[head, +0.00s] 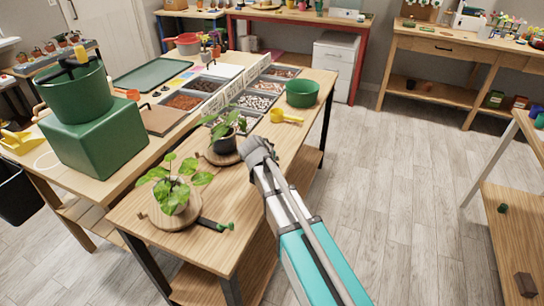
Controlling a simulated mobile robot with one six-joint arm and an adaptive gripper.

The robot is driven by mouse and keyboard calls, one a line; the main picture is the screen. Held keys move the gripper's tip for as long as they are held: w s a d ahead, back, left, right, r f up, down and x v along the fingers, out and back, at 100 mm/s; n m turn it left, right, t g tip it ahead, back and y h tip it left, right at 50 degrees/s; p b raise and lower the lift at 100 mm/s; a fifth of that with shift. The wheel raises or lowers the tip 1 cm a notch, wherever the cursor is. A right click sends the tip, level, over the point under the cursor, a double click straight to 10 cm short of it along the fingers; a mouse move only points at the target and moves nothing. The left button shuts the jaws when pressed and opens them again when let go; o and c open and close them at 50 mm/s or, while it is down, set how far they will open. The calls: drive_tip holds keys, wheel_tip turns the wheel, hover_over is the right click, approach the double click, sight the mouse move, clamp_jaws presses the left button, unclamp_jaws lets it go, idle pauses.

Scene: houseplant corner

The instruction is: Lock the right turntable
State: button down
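Two round wooden turntables stand on the wooden table, each bearing a potted plant. The right turntable (208,157) is the farther one; it carries a leafy plant in a dark pot (224,143). My gripper (254,148) is at its right edge, low over the table; I cannot tell whether it touches. Any lock on that side is hidden behind the gripper. The left turntable (158,219) is nearer and carries a broad-leaved plant in a pale pot (172,200). A dark lever (210,223) with green at its end sticks out from its right side. The gripper's fingers are too small to read.
A yellow scoop (286,117) and a green bowl (302,93) lie beyond my gripper. Trays of soil and pebbles (258,102) line the table's far side. A green block with a pot (95,135) stands at left.

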drive_tip(key=shift+s+m+g+h, duration=0.3)
drive_tip(key=shift+m+h, duration=0.4)
drive_tip(key=shift+m, duration=0.2)
drive_tip(key=c, duration=0.6)
unclamp_jaws()
drive_tip(key=shift+c, duration=0.2)
drive_tip(key=shift+w+n+y, duration=0.1)
drive_tip(key=shift+n+y, duration=0.2)
drive_tip(key=shift+n, duration=0.1)
